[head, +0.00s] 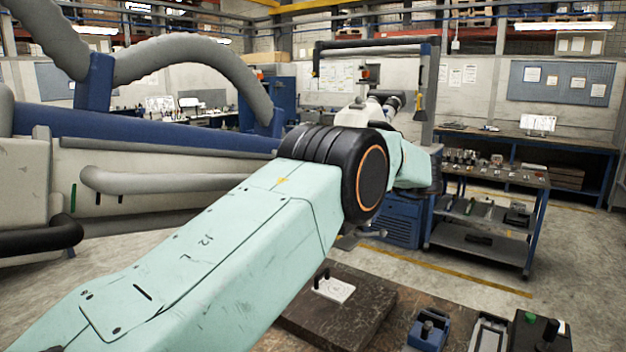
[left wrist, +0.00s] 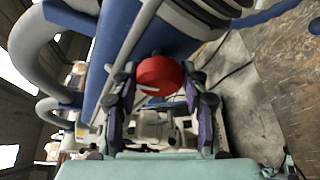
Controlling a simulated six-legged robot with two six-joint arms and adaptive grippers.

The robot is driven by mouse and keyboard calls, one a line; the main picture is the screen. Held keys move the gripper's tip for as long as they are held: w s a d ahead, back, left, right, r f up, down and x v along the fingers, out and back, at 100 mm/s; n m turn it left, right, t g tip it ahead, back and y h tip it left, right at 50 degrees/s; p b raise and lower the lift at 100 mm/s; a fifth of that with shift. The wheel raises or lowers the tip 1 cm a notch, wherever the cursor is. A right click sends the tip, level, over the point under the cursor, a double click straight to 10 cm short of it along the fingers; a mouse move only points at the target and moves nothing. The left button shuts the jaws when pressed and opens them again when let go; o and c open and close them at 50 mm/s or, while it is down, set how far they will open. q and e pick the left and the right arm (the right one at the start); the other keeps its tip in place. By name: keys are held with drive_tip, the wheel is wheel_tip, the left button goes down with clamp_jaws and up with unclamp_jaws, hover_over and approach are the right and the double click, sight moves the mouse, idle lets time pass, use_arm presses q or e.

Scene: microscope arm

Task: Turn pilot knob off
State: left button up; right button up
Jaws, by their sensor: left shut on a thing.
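In the left wrist view a round red knob (left wrist: 160,74) sits between the fingertips of my left gripper (left wrist: 159,80). The two dark and purple fingers stand on either side of it and are shut on it. A pale line shows on the lower part of the knob. The knob is in front of a blue beam (left wrist: 127,35) with grey pipes. In the head view my own pale green arm fills the middle, and I cannot make out the knob or the gripper's hold there. My right gripper is in neither view.
A large blue beam (head: 150,131) with thick grey hoses (head: 190,58) lies at the left. A workbench (head: 400,312) with a dark slab and small tools is at the lower right. A cart (head: 487,240) with parts stands farther right, with open floor around it.

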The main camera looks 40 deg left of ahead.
use_arm(q)
drive_tip(key=shift+m, duration=0.4)
idle(0.3)
drive_tip(key=o, duration=1.1)
drive_tip(key=shift+o, duration=0.2)
